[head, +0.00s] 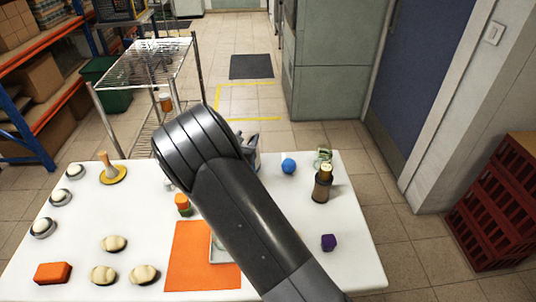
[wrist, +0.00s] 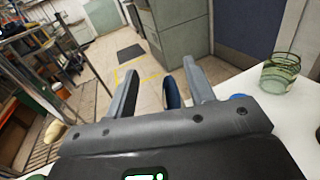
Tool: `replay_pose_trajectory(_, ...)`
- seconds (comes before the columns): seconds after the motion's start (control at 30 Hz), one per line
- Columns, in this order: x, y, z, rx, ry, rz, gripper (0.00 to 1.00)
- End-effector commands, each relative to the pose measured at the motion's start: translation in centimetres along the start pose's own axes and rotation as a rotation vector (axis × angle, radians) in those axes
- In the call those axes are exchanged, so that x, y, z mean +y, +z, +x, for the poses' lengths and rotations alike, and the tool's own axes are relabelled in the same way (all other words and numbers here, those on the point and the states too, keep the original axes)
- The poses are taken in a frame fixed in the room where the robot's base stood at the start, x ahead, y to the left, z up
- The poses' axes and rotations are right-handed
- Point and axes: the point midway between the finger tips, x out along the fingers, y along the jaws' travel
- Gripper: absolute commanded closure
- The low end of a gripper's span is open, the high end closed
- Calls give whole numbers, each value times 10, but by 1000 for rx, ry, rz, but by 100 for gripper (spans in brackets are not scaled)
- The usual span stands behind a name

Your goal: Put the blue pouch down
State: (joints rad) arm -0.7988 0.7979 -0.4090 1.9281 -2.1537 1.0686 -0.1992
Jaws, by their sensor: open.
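My gripper (wrist: 160,69) is open, its two fingers spread apart, reaching out past the far side of the white table. In the head view my arm hides most of it, and only a grey part (head: 250,139) shows beyond the arm. In the wrist view a dark blue thing (wrist: 172,93) shows between the fingers, nearer the right one. Its lower part is hidden by the gripper body. It may be the blue pouch, but I cannot tell for sure, nor whether a finger touches it. No other pouch is clearly visible.
Several pale round items stand at left. A wire rack (head: 150,65) stands beyond the table.

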Motion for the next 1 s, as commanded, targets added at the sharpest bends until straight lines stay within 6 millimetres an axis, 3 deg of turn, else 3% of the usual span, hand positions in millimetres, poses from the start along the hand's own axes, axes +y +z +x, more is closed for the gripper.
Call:
replay_pose_trajectory(0.13,-4,4,1,3,-13,12,51)
replay_pose_trajectory(0.23,-25,17,4,14,-75,72,51)
replay_pose_trajectory(0.47,-126,70,-3,81,-388,396,51)
replay_pose_trajectory(0.7,-224,108,-45,154,-717,785,51)
replay_pose_trajectory(1.0,-302,135,-128,235,-1059,1281,51)
